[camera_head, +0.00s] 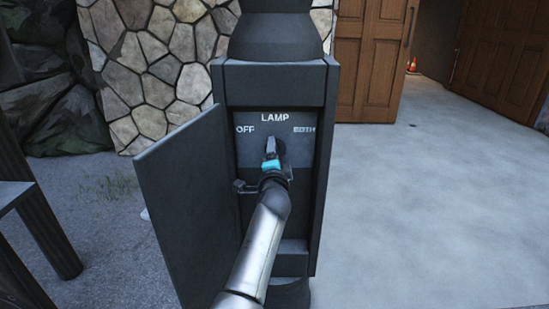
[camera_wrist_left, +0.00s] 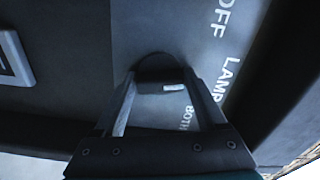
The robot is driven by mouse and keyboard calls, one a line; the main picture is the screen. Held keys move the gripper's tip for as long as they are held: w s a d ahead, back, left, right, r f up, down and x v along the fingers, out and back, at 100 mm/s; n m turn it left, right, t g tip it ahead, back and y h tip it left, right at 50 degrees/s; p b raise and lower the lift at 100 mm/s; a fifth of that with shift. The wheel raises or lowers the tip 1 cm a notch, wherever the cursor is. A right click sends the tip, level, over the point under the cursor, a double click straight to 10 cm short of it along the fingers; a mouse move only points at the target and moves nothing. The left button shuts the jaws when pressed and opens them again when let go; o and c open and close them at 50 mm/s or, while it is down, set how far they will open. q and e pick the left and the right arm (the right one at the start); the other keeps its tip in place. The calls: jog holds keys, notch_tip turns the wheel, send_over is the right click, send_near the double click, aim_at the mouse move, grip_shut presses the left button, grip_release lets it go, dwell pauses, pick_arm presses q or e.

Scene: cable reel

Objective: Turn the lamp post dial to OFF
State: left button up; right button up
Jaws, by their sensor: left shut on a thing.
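The lamp post (camera_head: 275,75) has an open box with a panel marked LAMP, OFF on the left and BOTH on the right. The dark round dial (camera_wrist_left: 158,64) sits below these labels. My left gripper (camera_head: 270,148) reaches it from the front and is shut on it, with one finger on each side in the wrist view (camera_wrist_left: 160,95). A small pale mark shows on the dial between the fingers, on the side near BOTH. The gripper hides most of the dial in the head view, so its exact setting is hard to tell. My right gripper is not in view.
The box door (camera_head: 185,190) hangs open to the left of my arm. A stone wall (camera_head: 160,70) and wooden doors (camera_head: 370,60) stand behind. Pale paving (camera_head: 430,200) is clear on the right. A dark frame (camera_head: 40,220) stands at the left edge.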

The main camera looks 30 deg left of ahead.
pick_arm(q)
jog(key=n, duration=0.3)
jog(key=shift+f+n+b, duration=0.1)
jog(key=shift+n+b, duration=0.2)
jog(key=shift+b, duration=0.05)
jog(key=shift+n, duration=1.8)
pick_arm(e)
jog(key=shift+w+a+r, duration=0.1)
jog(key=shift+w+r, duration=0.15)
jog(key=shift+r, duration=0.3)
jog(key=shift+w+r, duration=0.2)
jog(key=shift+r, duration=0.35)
pick_arm(q)
jog(key=shift+d, duration=0.1)
jog(key=o, duration=1.3)
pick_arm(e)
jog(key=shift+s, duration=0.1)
